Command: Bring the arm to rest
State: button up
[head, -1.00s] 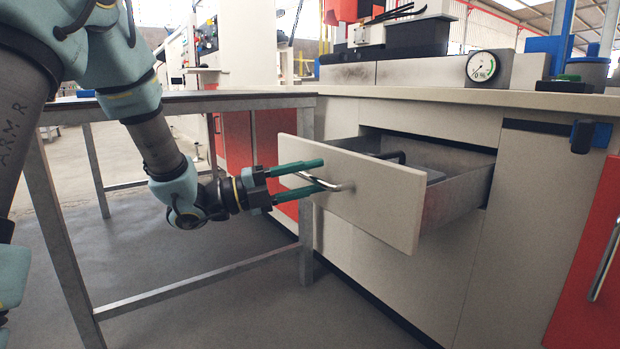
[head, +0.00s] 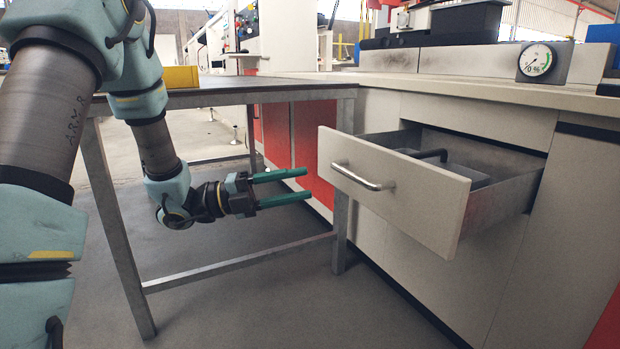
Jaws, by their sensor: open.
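My gripper (head: 307,183) has two green fingers, spread apart with nothing between them. It points right, toward the open drawer. The drawer (head: 395,190) has a pale front and stands pulled out of the cabinet. Its metal bar handle (head: 356,177) is to the right of my fingertips, with a visible gap between them. A dark bar-shaped thing (head: 432,154) shows inside the drawer. My arm hangs down from the upper left and bends toward the drawer at the wrist.
A metal-legged table (head: 230,97) stands behind my arm, with a yellow block (head: 181,78) on it. A pressure gauge (head: 537,61) sits on the counter (head: 470,88) at the right. Red cabinet doors (head: 313,150) are behind the gripper. Grey floor (head: 250,290) is clear below.

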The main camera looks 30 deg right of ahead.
jog(key=shift+w, duration=0.1)
dwell(0.4)
jog(key=w+a+n+t+y+p, duration=0.2)
jog(key=w+n+t+p, duration=0.1)
jog(key=w+n+t, duration=0.65)
jog(key=w+a+n+t+y+p, duration=0.3)
jog(key=w+a+n+t+y, duration=0.4)
jog(key=w+a+n, duration=0.3)
jog(key=s+a+n+g+y+p, duration=0.2)
jog(key=s+a+n+y, duration=0.25)
jog(key=a+n, duration=0.45)
jog(key=s+a+n+g+y+p, duration=0.1)
jog(key=s+a+n+y+p, duration=0.25)
jog(key=s+a+n, duration=0.55)
jog(key=s+a+r+n+g+p, duration=0.2)
jog(key=s+a+n+g, duration=0.1)
jog(key=s+a+n, duration=0.1)
notch_tip(320, 180, up, 36)
jog(key=p, duration=3.6)
jog(key=shift+d+m+y, duration=0.15)
jog(key=shift+m+y, duration=0.2)
jog(key=shift+y, duration=0.05)
